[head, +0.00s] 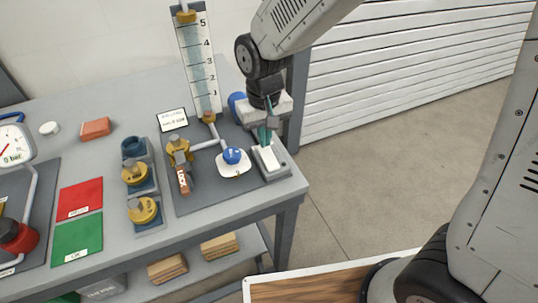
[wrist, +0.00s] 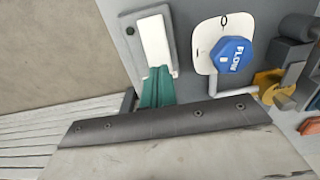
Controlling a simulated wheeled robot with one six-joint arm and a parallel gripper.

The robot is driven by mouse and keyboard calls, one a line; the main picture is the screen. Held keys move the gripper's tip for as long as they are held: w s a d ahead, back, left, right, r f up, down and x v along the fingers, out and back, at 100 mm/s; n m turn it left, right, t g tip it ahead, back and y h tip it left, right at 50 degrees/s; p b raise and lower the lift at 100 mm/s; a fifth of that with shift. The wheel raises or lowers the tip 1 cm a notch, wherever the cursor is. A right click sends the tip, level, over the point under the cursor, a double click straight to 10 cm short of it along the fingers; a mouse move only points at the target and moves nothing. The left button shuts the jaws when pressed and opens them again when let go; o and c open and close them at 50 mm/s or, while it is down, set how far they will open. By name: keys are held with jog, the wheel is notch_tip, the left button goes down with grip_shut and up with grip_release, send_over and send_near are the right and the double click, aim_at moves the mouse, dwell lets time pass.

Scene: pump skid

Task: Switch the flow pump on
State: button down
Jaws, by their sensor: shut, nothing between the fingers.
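A grey switch box (head: 271,172) with a white rocker plate (head: 268,158) sits at the right end of the dark panel on the bench. The white rocker (wrist: 155,40) also shows in the wrist view. My gripper (head: 267,143) is shut and empty, its teal fingertips pointing down at the far end of the rocker. In the wrist view the fingertips (wrist: 158,72) overlap the rocker's near end; whether they touch it I cannot tell. A blue FLOW knob (head: 235,156) on a white round plate is beside the switch; it also shows in the wrist view (wrist: 231,54).
A tall scale tube (head: 199,60) stands behind the knob. A yellow valve (head: 180,150) with a tagged brown handle is left of it. Yellow-topped fittings (head: 143,210), red and green mats (head: 77,238) and a gauge (head: 12,143) lie further left. Open floor is at the right.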

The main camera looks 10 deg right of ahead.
aim_at(265, 150)
jog(key=shift+f, duration=1)
dwell(1.0)
jog(key=shift+r, duration=3.5)
